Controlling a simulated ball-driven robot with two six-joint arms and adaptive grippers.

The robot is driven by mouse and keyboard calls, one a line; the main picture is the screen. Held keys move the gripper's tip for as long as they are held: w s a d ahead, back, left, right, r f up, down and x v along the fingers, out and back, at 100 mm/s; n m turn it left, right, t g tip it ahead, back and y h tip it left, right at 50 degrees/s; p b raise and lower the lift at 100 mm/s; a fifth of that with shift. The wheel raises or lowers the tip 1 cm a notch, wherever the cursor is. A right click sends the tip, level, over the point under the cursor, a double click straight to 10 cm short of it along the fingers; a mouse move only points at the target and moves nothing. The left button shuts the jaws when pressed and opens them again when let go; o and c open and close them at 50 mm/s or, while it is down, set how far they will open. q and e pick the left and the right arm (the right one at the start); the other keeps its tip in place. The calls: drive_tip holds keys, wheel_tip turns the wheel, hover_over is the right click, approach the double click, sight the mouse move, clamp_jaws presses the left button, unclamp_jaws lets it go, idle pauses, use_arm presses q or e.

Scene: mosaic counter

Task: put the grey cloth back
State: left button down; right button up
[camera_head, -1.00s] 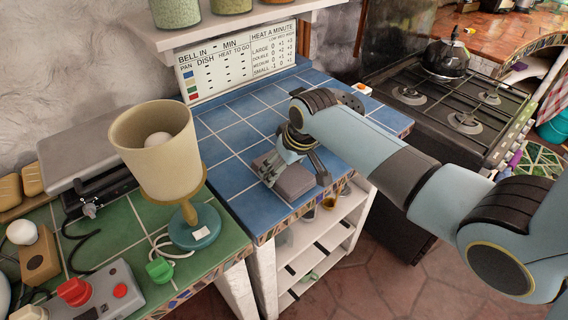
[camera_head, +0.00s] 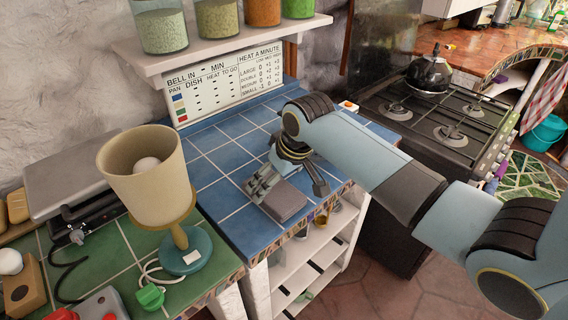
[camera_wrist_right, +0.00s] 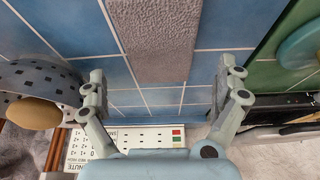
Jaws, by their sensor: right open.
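The grey cloth (camera_head: 286,202) is a small folded rectangle lying flat on the blue-tiled counter (camera_head: 213,199), close to its front edge. In the right wrist view the cloth (camera_wrist_right: 157,36) shows as a textured grey strip running in from the top edge. My right gripper (camera_head: 290,184) is over the counter just behind the cloth, its fingers spread. In the wrist view the open right gripper (camera_wrist_right: 160,76) has one finger on each side of the cloth's end, with bare tile between; nothing is held. My left gripper is not in view.
A lamp with a cream shade (camera_head: 148,168) stands left on the green-tiled counter (camera_head: 112,254). A printed sign (camera_head: 228,84) and a shelf of jars (camera_head: 222,36) are behind. A stove with a kettle (camera_head: 429,73) is at right. Blue tiles left of the cloth are clear.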

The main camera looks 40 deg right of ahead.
drive_tip(key=v, duration=0.8)
